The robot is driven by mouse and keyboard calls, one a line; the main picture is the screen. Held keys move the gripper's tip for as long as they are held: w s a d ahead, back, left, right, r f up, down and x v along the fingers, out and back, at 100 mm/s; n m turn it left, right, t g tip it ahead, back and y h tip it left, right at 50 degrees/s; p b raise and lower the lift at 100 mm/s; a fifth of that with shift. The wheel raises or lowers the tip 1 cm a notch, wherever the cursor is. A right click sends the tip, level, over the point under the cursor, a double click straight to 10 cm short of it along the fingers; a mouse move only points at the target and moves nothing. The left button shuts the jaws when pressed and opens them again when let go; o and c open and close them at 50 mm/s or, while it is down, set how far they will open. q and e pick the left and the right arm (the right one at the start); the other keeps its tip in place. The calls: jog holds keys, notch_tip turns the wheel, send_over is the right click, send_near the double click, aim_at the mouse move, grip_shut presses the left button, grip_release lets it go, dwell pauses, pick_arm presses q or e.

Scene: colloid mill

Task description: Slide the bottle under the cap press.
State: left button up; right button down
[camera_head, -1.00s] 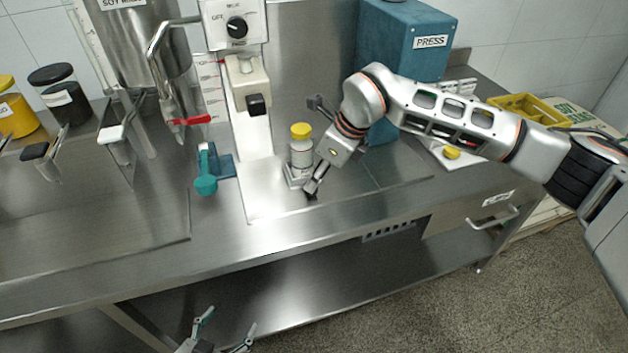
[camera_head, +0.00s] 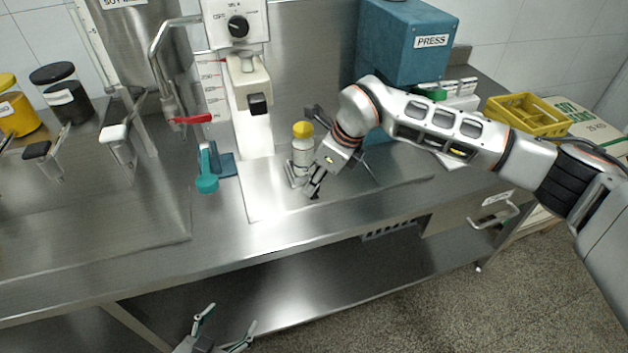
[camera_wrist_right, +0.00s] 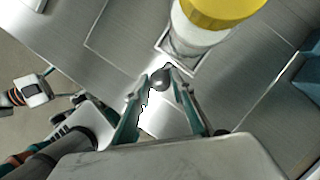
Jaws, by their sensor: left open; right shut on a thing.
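The white bottle with a yellow cap (camera_head: 302,150) stands upright in a small metal holder (camera_head: 291,176) on the steel counter. In the right wrist view the yellow cap (camera_wrist_right: 215,12) and part of the holder (camera_wrist_right: 178,58) show at the top. My right gripper (camera_head: 314,192) is low at the bottle's front right. In the right wrist view its fingers close on a small dark round knob (camera_wrist_right: 164,79) beside the holder. The blue cap press (camera_head: 405,45), labelled PRESS, stands behind and right of the bottle, its lower part partly hidden by my right arm. My left gripper (camera_head: 229,320) is open and empty below the counter's front edge.
A red-handled tap (camera_head: 192,119) is further left. A yellow crate (camera_head: 527,115) sits at the right. The counter in front of the bottle is clear.

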pick_arm(q)
jog(key=shift+f+b, duration=0.45)
jog(key=shift+f, duration=0.05)
pick_arm(e)
jog(key=w+d, duration=0.2)
jog(key=d, duration=0.6)
jog(key=w+d, duration=0.3)
jog(key=d, duration=0.5)
jog(key=w+d, duration=0.3)
jog(key=d, duration=0.5)
jog(key=shift+w+d, duration=0.1)
jog(key=shift+d, duration=0.3)
jog(key=shift+d, duration=0.1)
jog(key=c, duration=2)
grip_release()
jog(key=shift+d, duration=0.1)
